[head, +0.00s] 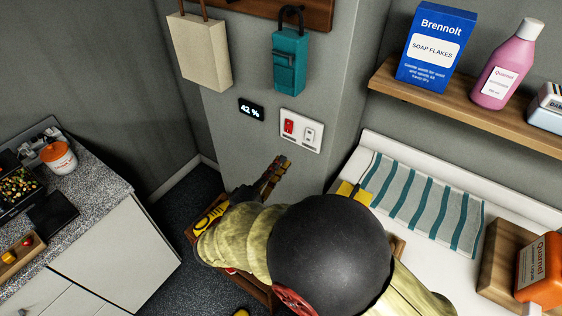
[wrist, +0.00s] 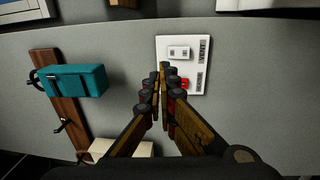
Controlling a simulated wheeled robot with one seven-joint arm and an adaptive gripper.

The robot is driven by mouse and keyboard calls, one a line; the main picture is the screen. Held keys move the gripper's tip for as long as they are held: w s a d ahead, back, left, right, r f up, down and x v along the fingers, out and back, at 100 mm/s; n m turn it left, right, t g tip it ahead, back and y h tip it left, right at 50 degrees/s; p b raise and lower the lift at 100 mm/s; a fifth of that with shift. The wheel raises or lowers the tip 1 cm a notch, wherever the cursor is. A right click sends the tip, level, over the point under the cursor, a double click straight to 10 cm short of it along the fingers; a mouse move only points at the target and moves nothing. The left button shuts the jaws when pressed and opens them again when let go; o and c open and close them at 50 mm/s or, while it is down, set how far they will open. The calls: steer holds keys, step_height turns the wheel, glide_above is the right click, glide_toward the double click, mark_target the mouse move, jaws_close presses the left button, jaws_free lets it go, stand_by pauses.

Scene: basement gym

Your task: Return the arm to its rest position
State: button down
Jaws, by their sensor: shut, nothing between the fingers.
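My gripper (head: 280,162) is shut and empty, at the end of my outstretched arm. In the head view it is just below a white switch plate (head: 312,138) on the grey wall pillar. In the wrist view the closed fingertips (wrist: 161,72) overlap the edge of the switch plate (wrist: 197,50), beside its red switch. I cannot tell whether they touch it. My arm's rounded dark joint and yellowish links hide part of the floor and the white counter in the head view.
A teal bag (head: 291,62) and a cream bag (head: 200,52) hang above left of the plate. A small display (head: 251,110) reads 42 %. A wooden shelf (head: 470,105) is at upper right. Below it lies a striped towel (head: 425,205). A speckled counter (head: 95,190) stands left.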

stand_by(0.4)
steer(key=s+d+f+n+g, duration=0.3)
steer(key=s+d+f+g, duration=0.2)
steer(key=f, duration=0.3)
steer(key=s+d+f+m+g+y, duration=0.2)
steer(key=s+d+m+g+y, duration=0.2)
steer(key=s+d+g, duration=0.45)
steer(key=s+a+r+m+y, duration=0.1)
steer(key=s+r+m+y, duration=0.45)
steer(key=s+r, duration=0.25)
steer(key=d+r+m+t+y, duration=0.1)
steer(key=d+r+m+t, duration=0.2)
steer(key=d+r, duration=0.3)
step_height(320, 180, up, 2)
steer(key=shift+s+d+r+m, duration=0.3)
steer(key=shift+d+m, duration=0.1)
steer(key=shift+m, duration=0.45)
